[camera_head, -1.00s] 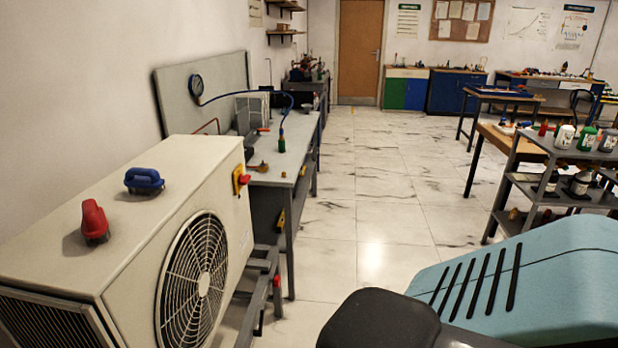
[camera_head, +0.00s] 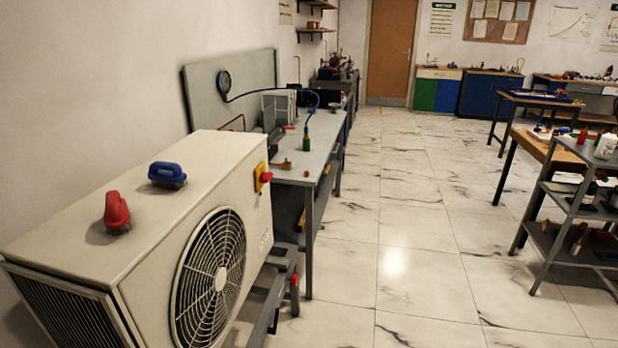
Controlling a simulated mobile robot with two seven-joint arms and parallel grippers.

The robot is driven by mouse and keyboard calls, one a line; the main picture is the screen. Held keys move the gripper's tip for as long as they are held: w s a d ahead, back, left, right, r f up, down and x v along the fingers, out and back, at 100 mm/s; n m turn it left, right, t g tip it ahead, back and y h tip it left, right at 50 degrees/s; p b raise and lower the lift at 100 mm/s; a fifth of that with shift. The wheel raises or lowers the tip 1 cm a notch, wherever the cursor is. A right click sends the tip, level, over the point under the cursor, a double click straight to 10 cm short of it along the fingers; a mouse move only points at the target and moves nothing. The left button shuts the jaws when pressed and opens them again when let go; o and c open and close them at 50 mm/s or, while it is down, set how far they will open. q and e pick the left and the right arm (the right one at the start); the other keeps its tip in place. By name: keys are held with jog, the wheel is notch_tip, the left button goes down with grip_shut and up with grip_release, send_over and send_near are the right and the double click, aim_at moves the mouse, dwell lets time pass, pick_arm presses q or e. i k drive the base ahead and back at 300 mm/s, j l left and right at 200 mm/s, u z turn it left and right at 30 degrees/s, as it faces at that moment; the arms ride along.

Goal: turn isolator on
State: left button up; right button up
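A red rotary isolator switch on a yellow plate (camera_head: 263,177) sits on the right side face of the beige condenser unit (camera_head: 150,200), near its top far corner. The knob's exact setting is too small to tell. A red cap-like handle piece (camera_head: 116,212) and a blue one (camera_head: 167,173) stand on top of the unit. Neither of my grippers shows in this view.
A grey workbench (camera_head: 318,155) with a gauge (camera_head: 224,82) and blue hose stands behind the unit. A shelf rack (camera_head: 560,215) with bottles stands at the right. The marble floor (camera_head: 410,240) between them is clear.

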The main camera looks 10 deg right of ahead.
aim_at(265, 178)
jog(key=i+l+u, duration=0.1)
jog(key=i+l, duration=0.15)
jog(key=l, duration=0.15)
jog(key=i+l, duration=0.25)
jog(key=l, duration=0.15)
jog(key=i+l+u, duration=0.15)
jog(key=l, duration=0.3)
jog(key=i+l, duration=0.3)
jog(key=l, duration=0.15)
jog(key=i+l+u, duration=0.15)
jog(key=l, duration=0.25)
jog(key=i+l, duration=0.25)
jog(key=l, duration=0.25)
jog(key=i+l+u, duration=0.15)
jog(key=l, duration=0.3)
jog(key=i+l+u, duration=0.1)
jog(key=l, duration=0.4)
jog(key=i, duration=0.1)
